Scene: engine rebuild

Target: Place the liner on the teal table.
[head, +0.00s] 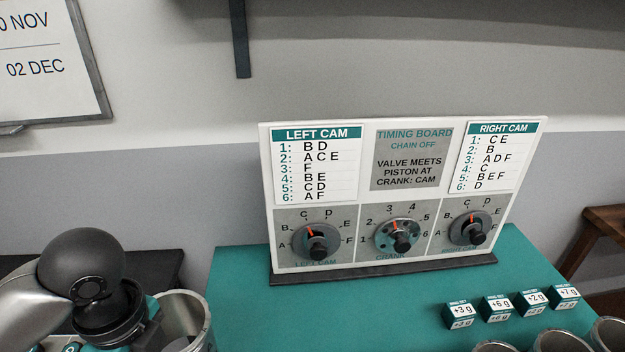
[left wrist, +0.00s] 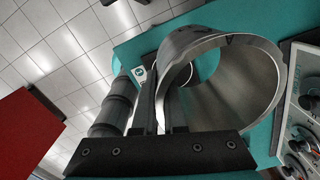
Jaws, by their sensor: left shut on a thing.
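The liner (left wrist: 235,85) is a wide, open metal cylinder, large in the left wrist view. My left gripper (left wrist: 160,85) is shut on its wall, with one finger inside and one outside. In the head view the liner (head: 188,315) shows at the bottom left, beside my dark left wrist, which hides part of it. The teal table (head: 330,310) lies behind and below it; I cannot tell whether the liner touches the table. My right gripper is in neither view.
A timing board (head: 405,195) with three dials stands at the table's back. Several small teal weight boxes (head: 497,307) stand at the right. Metal rings, including one ring (head: 560,342), show at the bottom right. The table's middle front looks clear.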

